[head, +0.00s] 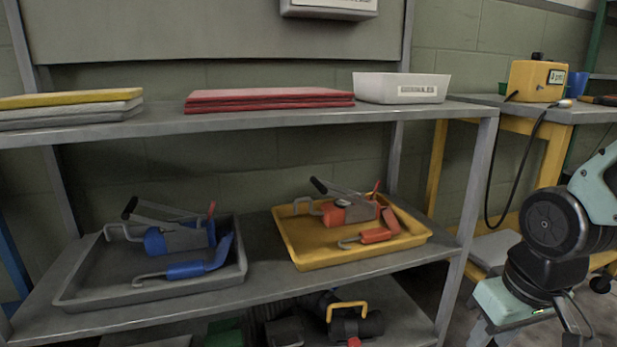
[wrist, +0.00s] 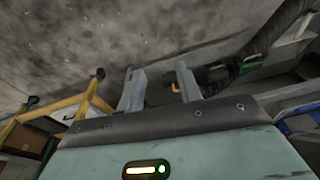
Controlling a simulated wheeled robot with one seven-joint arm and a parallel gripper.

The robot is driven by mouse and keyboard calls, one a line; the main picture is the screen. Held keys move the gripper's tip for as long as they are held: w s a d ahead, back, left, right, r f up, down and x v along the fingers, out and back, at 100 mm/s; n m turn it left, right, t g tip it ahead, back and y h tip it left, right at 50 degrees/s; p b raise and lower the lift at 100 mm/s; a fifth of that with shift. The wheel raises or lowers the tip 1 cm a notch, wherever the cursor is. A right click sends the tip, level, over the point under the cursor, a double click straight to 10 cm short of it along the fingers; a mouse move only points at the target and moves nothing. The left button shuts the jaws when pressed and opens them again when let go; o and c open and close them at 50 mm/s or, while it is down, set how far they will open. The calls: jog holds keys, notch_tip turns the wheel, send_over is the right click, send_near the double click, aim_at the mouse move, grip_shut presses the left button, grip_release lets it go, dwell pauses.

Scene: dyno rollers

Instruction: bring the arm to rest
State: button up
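My arm hangs at the right of the head view, beside the shelf rack, with its hand pointing down. The wrist view shows my gripper (wrist: 158,76) with its two grey fingers apart. I see no object held between them; the concrete floor and distant lower-shelf items show past them. In the head view the teal hand (head: 510,298) is low at the right, and the fingertips run toward the bottom edge. The hand appears clear of the rack, though the exact distance is hard to tell.
The grey rack's middle shelf (head: 262,252) holds a grey tray (head: 72,289) with blue tools and a yellow tray (head: 307,264) with orange tools. Above are mats and a white bin (head: 375,88). A yellow-legged bench (head: 485,101) stands behind my arm, carrying a yellow box (head: 527,80).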

jog(key=s+a+r+n+g+p, duration=0.2)
jog(key=s+a+r+n+p, duration=0.5)
jog(key=s+a, duration=0.5)
notch_tip(320, 180, up, 38)
jog(key=w+m+p, duration=0.1)
jog(key=p, duration=3.4)
jog(key=shift+d+f+m, duration=0.15)
jog(key=shift+d+m, duration=0.05)
jog(key=shift+m, duration=0.1)
